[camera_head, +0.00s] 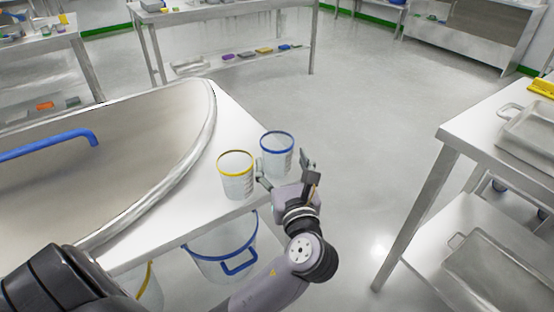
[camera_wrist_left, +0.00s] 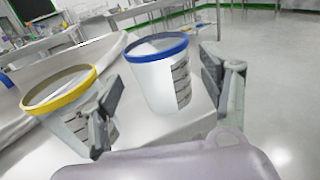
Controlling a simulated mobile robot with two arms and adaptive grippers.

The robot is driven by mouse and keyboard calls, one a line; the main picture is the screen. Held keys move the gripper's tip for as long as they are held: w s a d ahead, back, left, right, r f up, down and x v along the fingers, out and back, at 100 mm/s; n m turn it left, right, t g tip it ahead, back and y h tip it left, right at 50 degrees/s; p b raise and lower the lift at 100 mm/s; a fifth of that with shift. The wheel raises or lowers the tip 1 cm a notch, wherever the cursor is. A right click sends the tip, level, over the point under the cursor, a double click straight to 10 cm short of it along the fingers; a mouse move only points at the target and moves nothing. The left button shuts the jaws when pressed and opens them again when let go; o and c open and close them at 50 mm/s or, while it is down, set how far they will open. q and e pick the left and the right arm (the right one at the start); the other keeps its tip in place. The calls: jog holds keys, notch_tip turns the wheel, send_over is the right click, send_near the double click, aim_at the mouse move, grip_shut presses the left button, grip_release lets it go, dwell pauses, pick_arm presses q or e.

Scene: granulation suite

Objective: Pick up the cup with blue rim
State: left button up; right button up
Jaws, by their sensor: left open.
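The clear cup with the blue rim (camera_head: 277,154) stands upright near the right end of the white table. My left gripper (camera_head: 284,172) is open right at it, with the fingers spread toward its sides. In the left wrist view the blue-rimmed cup (camera_wrist_left: 161,76) stands between the two fingers, a little ahead of the palm. I cannot tell whether either finger touches it. A cup with a yellow rim (camera_head: 236,176) stands just to the left; the left finger partly covers it in the left wrist view (camera_wrist_left: 62,94). My right gripper is not in view.
A large metal basin (camera_head: 150,120) with a blue handle (camera_head: 50,144) fills the left of the white table (camera_head: 225,110). A blue-rimmed bucket (camera_head: 222,250) sits below the table. A steel table with trays (camera_head: 470,130) stands at right. The floor between is clear.

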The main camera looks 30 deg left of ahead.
aim_at(274, 140)
pick_arm(q)
jog(key=shift+b+x, duration=0.7)
jog(key=shift+x, duration=2.2)
jog(key=shift+s+f, duration=0.1)
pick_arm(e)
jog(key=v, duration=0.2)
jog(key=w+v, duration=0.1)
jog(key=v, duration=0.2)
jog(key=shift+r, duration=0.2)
pick_arm(q)
jog(key=c, duration=0.8)
